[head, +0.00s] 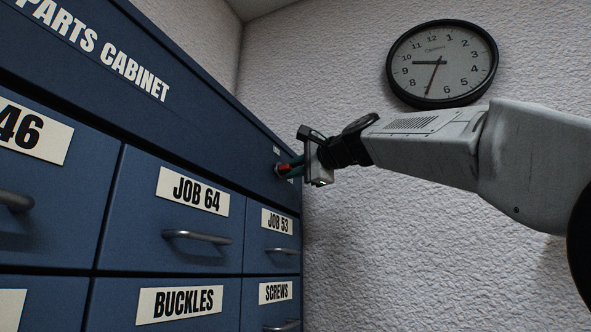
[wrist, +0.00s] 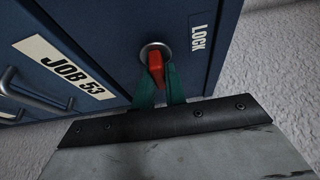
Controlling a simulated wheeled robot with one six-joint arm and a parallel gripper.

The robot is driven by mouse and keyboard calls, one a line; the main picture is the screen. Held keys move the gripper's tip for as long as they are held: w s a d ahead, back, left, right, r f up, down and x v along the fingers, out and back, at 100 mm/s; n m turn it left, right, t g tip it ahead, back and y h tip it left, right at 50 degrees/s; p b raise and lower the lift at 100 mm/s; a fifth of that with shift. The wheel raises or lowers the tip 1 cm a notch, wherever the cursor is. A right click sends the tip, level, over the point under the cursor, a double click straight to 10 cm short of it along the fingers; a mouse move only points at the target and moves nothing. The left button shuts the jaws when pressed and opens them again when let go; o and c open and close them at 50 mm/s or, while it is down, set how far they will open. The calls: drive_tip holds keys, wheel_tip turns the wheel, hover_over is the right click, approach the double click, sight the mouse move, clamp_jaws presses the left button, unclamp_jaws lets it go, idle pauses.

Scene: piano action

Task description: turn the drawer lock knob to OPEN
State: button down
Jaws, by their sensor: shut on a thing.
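The drawer lock knob (wrist: 156,66) is red, on a round metal collar on the blue parts cabinet (head: 170,122). In the wrist view it stands between the teal fingertips of my gripper (wrist: 159,84), which is shut on it. A LOCK label (wrist: 200,39) is beside the knob, toward the cabinet's edge. No OPEN label can be made out. In the head view my gripper (head: 288,168) reaches the cabinet's right end from the right, with the red knob (head: 283,169) partly hidden by the fingers.
Drawers labelled JOB 64 (head: 194,191) and JOB 53 (head: 277,221) have metal handles that stick out below the knob. A textured white wall (head: 400,260) with a clock (head: 441,64) is to the right. The space below my arm looks clear.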

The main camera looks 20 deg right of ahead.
drive_tip(key=c, duration=1.6)
unclamp_jaws()
drive_tip(key=shift+a, duration=0.1)
drive_tip(key=shift+o, duration=0.8)
drive_tip(key=shift+w+a+f, duration=0.1)
drive_tip(key=shift+w, duration=0.05)
drive_tip(key=v, duration=0.8)
